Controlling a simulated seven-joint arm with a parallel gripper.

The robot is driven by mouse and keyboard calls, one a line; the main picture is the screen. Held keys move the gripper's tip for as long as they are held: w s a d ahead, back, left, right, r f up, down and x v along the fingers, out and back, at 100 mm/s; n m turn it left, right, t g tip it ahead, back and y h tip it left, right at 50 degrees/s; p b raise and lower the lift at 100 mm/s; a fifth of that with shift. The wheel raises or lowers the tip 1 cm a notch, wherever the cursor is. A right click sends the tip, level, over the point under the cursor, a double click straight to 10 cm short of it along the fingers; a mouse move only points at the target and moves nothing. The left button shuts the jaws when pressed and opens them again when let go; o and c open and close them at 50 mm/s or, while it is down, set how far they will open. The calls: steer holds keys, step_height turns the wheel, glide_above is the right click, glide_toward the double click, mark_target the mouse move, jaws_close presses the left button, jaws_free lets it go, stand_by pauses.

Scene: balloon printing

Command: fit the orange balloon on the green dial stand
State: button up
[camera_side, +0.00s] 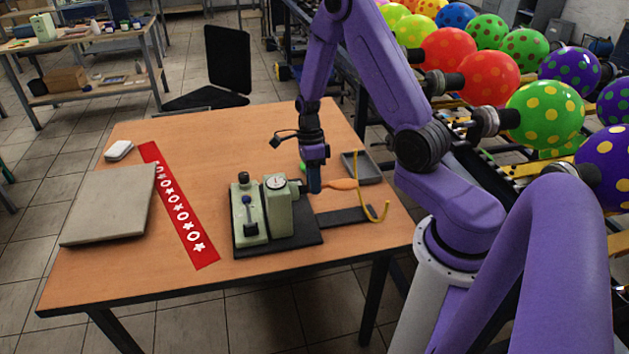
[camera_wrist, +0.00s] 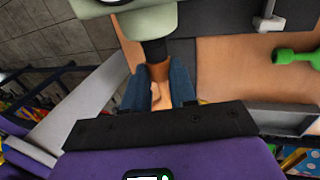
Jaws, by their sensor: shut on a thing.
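The orange balloon (camera_side: 343,184) is in my gripper (camera_side: 314,188), its body sticking out to the right in the side view. In the wrist view my gripper (camera_wrist: 160,92) has its blue fingers on both sides of the balloon (camera_wrist: 160,72). The green dial stand (camera_side: 277,212) with its round white dial stands on a black base just left of my gripper. Its pale green body (camera_wrist: 150,20) and dark nozzle also show in the wrist view. The balloon's mouth is at the nozzle's end; whether it is around it or only touching, I cannot tell.
A yellow hook (camera_side: 380,211) on a dark base stands at right, near the balloon. A grey tray (camera_side: 362,168) lies behind, with a green dumbbell-shaped piece (camera_wrist: 297,57) nearby. A red patterned strip (camera_side: 181,207) and grey slab (camera_side: 110,207) lie at left.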

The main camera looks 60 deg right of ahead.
stand_by(0.4)
steer(key=o, duration=0.9)
steer(key=shift+r, duration=0.1)
steer(key=v, duration=0.8)
steer(key=shift+r, duration=0.4)
steer(key=shift+w+d, duration=0.1)
steer(key=s+a+r+n+h, duration=0.1)
steer(key=s+a+r+n, duration=0.2)
steer(key=a+n, duration=0.55)
steer(key=s+a+r+n+h, duration=0.1)
steer(key=s+a+r+n, duration=0.4)
steer(key=n, duration=0.6)
steer(key=s+a+n+t, duration=0.1)
steer(key=s+a+n, duration=0.1)
steer(key=s+n, duration=0.5)
steer(key=s+a+r+n+t, duration=0.1)
steer(key=s+a+n, duration=0.1)
steer(key=s+n, duration=0.6)
steer(key=n, duration=0.5)
steer(key=shift+a, duration=0.35)
